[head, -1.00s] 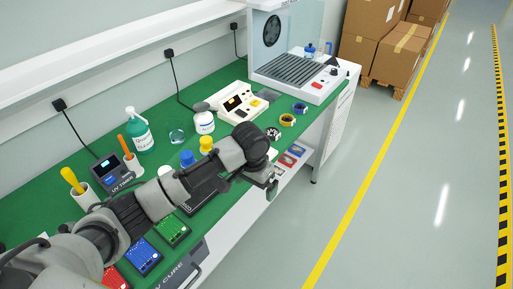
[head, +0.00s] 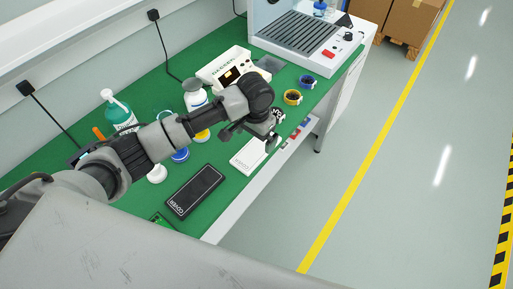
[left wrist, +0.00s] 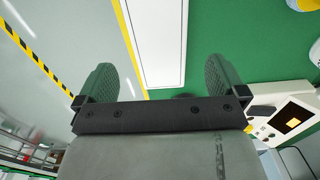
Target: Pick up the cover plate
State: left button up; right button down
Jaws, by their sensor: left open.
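A white cover plate (head: 248,157) with dark lettering lies flat on the green bench top near its front edge; it also shows in the left wrist view (left wrist: 158,40). A black cover plate (head: 194,190) lies to its left on the bench. My left gripper (head: 270,140) is at the right end of the white plate, partly in front of it. In the left wrist view my open gripper (left wrist: 160,78) has its two fingers spread wider than the plate, with nothing held. I cannot tell the exact height above the plate. My right gripper is not in view.
A cream tester box (head: 232,68), white bottle (head: 194,95) and green bottle (head: 119,112) stand behind my arm. Yellow (head: 292,97) and blue (head: 307,81) tape rolls sit to the right. A fume unit (head: 305,40) stands at the far end.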

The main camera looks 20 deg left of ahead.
aim_at(256, 148)
pick_arm(q)
jog(key=shift+w+f, duration=0.15)
jog(key=shift+f, duration=0.25)
notch_tip(256, 148, down, 4)
jog(key=shift+d+r+p, duration=0.1)
jog(key=shift+r+p, duration=0.1)
jog(key=shift+p, duration=0.3)
jog(key=shift+f, duration=0.65)
jog(key=shift+c, duration=0.8)
jog(key=c, duration=0.8)
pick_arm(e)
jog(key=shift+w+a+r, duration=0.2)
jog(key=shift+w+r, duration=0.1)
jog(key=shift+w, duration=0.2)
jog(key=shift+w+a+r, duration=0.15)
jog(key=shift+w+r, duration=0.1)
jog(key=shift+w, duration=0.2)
pick_arm(q)
jog(key=shift+r, duration=0.15)
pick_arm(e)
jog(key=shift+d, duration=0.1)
